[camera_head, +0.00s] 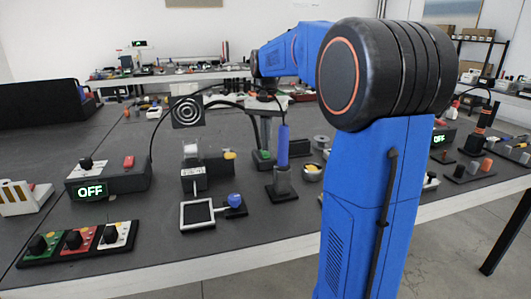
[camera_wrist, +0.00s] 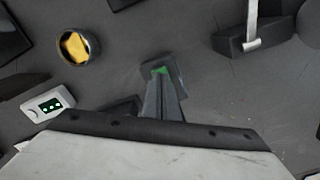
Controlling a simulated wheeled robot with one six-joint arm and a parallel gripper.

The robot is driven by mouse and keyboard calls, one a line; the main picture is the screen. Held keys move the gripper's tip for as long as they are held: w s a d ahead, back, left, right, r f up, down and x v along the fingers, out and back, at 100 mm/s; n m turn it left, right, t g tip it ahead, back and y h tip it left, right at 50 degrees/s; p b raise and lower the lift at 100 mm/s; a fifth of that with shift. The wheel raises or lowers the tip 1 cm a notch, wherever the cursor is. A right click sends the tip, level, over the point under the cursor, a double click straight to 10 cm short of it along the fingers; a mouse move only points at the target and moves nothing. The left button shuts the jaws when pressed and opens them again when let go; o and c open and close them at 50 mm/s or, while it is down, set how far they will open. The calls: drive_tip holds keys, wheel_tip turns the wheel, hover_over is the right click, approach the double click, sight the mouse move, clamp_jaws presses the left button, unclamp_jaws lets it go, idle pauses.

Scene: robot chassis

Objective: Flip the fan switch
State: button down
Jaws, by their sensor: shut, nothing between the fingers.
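My gripper (camera_wrist: 163,92) points down with its fingers together and nothing between them. In the wrist view its tips overlap a small dark block (camera_wrist: 178,72) with a green patch (camera_wrist: 160,70), which may be the fan switch. I cannot tell if they touch it. In the head view the grey fingers (camera_head: 265,135) reach down to the same green patch (camera_head: 263,155) on the bench. The fingers hide part of the block, and the switch's position cannot be read. No fan is clearly identifiable.
A blue upright cylinder (camera_head: 283,145) on a grey base stands close in front of the gripper. A round cup with yellow inside (camera_wrist: 75,47) and a white box with green dots (camera_wrist: 48,104) lie nearby. A console reading OFF (camera_head: 107,183) stands at left.

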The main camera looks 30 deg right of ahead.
sight(266, 154)
drive_tip(key=shift+r, duration=2.9)
